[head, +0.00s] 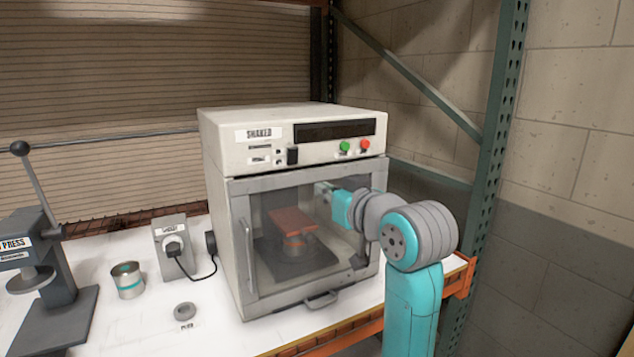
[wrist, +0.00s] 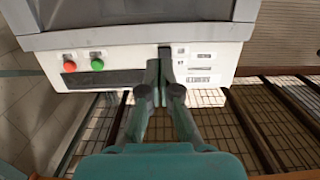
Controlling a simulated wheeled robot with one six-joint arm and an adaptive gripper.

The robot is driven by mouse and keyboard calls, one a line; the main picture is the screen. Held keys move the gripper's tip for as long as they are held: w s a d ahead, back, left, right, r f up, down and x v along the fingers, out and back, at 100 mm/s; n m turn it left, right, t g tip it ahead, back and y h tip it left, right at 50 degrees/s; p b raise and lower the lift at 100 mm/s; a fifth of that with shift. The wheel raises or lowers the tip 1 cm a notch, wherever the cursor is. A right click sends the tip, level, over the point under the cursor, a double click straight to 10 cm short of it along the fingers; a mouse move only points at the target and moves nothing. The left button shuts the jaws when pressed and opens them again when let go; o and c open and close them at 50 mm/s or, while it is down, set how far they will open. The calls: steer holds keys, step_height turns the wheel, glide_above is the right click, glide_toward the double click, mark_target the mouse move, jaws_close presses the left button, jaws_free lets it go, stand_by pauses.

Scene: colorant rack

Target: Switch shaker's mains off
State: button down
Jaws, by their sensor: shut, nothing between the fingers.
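The shaker (head: 222,160) is a cream box with a grey-framed glass door, standing on the white bench. A black rocker switch (head: 292,156) sits on its top panel, left of a green button (head: 344,146) and a red button (head: 365,144). In the wrist view the panel is upside down, with the switch (wrist: 164,52) just beyond my fingertips. I cannot tell the switch's position or whether my fingers touch it. My gripper (wrist: 160,68) is shut and empty. In the head view my gripper (head: 323,187) is in front of the door's upper part.
A can under a red plate (head: 292,220) shows behind the glass. To the left are a socket box (head: 163,262) with a plugged-in black cable, a can (head: 127,282), a grey ring (head: 185,311) and a lever press (head: 60,285). A green rack post (head: 487,180) stands right.

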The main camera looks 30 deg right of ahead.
steer(key=shift+s+f, duration=0.15)
steer(key=shift+s, duration=0.65)
steer(key=shift+s+f, duration=0.15)
steer(key=shift+s, duration=0.65)
step_height(320, 180, down, 18)
steer(key=s+a+r+m, duration=0.1)
steer(key=s+a, duration=0.1)
steer(key=a, duration=0.1)
steer(key=s+a+f+g, duration=0.1)
steer(key=s+a+f, duration=0.1)
steer(key=s+f, duration=0.45)
steer(key=s+a+f, duration=0.1)
steer(key=s+f, duration=0.2)
steer(key=f, duration=0.7)
steer(key=s+a+f, duration=0.2)
steer(key=s+f, duration=0.2)
steer(key=s, duration=0.4)
steer(key=s+a+f, duration=0.1)
steer(key=s+f, duration=0.4)
steer(key=s, duration=0.4)
steer(key=s+a+r+n+g, duration=0.1)
steer(key=s, duration=1.5)
steer(key=shift+s+a+r, duration=0.15)
steer(key=shift+s+a, duration=0.1)
steer(key=shift+a, duration=0.05)
